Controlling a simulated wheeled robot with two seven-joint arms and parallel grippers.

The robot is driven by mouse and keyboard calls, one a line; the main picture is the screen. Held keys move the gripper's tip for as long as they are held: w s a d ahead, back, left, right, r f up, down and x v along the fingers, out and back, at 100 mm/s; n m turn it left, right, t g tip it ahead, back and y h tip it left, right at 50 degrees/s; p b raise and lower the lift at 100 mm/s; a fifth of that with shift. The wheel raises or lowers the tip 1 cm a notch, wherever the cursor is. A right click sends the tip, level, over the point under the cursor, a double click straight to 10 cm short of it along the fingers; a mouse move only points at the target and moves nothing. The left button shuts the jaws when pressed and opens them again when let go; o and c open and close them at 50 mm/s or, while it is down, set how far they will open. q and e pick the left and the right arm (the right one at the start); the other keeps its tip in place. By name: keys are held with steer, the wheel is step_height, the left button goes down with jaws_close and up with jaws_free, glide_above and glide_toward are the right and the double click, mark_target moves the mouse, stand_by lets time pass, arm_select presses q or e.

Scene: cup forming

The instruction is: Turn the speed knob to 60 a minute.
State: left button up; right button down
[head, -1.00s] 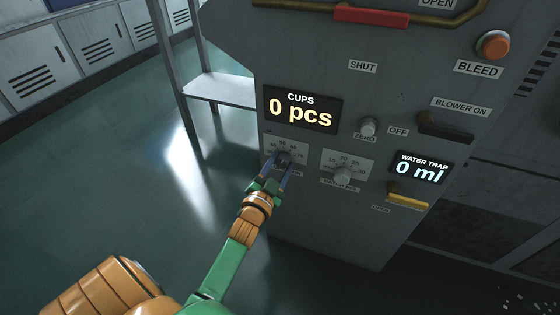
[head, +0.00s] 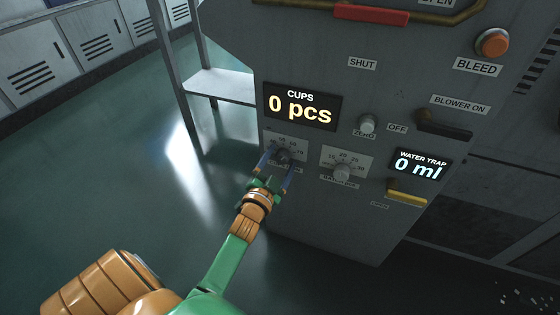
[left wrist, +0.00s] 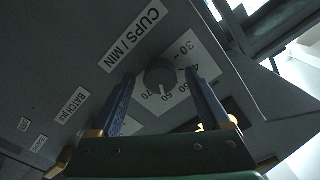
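The speed knob is a dark round knob (head: 283,157) on a white scale plate under the cups display. In the left wrist view the knob (left wrist: 159,73) sits beside the label "CUPS / MIN" (left wrist: 137,37). A pale mark on its rim points toward the number between 50 and 70; that number is small and partly blurred. My left gripper (head: 277,168) is open. Its two blue fingers stand apart on either side of the knob, with a gap to it on both sides in the wrist view (left wrist: 163,80). My right gripper is not in view.
The cups display (head: 300,107) reads 0 pcs. A second knob (head: 341,173) sits close to the right, with another knob (head: 367,124) above it. A yellow lever (head: 407,197) and the water trap display (head: 419,166) are farther right. Open floor lies left.

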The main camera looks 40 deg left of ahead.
arm_select(q)
steer(key=shift+s, duration=0.1)
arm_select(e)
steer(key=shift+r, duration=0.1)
arm_select(q)
steer(key=p+v, duration=0.2)
steer(key=v, duration=0.5)
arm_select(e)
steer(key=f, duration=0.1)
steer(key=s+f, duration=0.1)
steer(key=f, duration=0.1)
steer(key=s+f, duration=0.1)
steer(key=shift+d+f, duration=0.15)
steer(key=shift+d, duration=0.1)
